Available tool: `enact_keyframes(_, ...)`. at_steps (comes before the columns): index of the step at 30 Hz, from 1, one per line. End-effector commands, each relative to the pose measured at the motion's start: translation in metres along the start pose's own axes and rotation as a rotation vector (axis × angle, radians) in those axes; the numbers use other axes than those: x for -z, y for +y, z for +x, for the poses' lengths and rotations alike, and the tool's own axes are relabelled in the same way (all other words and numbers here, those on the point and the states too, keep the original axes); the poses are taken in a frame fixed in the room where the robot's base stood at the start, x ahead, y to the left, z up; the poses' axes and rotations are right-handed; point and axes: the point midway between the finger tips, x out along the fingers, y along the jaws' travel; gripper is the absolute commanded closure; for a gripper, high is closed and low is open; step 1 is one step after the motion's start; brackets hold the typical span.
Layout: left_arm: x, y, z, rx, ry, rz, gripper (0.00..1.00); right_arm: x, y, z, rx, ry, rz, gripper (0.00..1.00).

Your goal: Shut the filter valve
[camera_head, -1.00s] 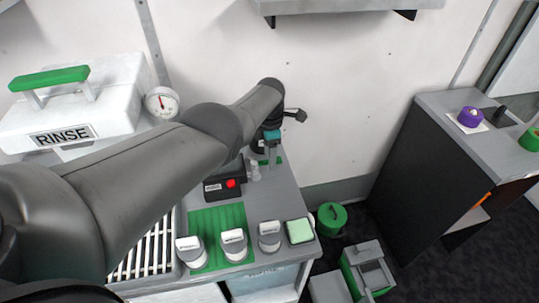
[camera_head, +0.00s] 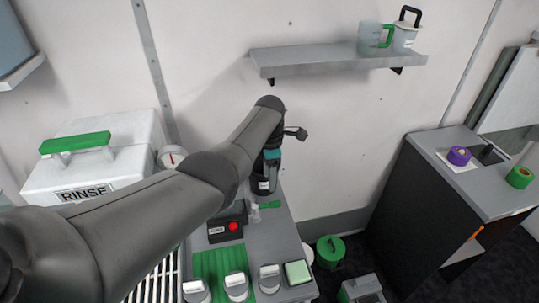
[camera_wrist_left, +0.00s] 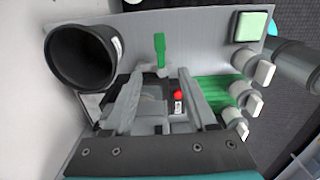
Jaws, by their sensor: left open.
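A green lever handle (camera_head: 269,205) stands on a small pale fitting on the grey counter, behind the black box with the red button; I take it to be the filter valve. In the left wrist view the green lever (camera_wrist_left: 160,48) shows upright, just beyond the fingertips. My left gripper (camera_wrist_left: 160,76) is open, its two grey fingers spread on either side of the lever's line, with nothing between the tips that I can see held. My right gripper is not in view.
A black open cylinder (camera_wrist_left: 84,56) stands close left of the lever in the wrist view. The black box (camera_head: 228,222) with a red button and several white-grey knobs (camera_head: 236,286) are nearby. A white RINSE case (camera_head: 95,160) sits left; a shelf (camera_head: 335,60) hangs above.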

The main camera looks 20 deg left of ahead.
Motion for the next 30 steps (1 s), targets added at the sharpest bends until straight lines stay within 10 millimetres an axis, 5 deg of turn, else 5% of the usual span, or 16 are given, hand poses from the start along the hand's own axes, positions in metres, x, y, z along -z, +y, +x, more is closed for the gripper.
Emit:
enact_keyframes(10,0.0,0.0,-0.041,0.0,0.0,0.0,0.43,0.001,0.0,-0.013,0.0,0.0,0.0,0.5)
enact_keyframes(30,0.0,0.0,-0.044,0.0,0.001,0.0,0.43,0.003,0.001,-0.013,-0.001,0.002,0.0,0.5)
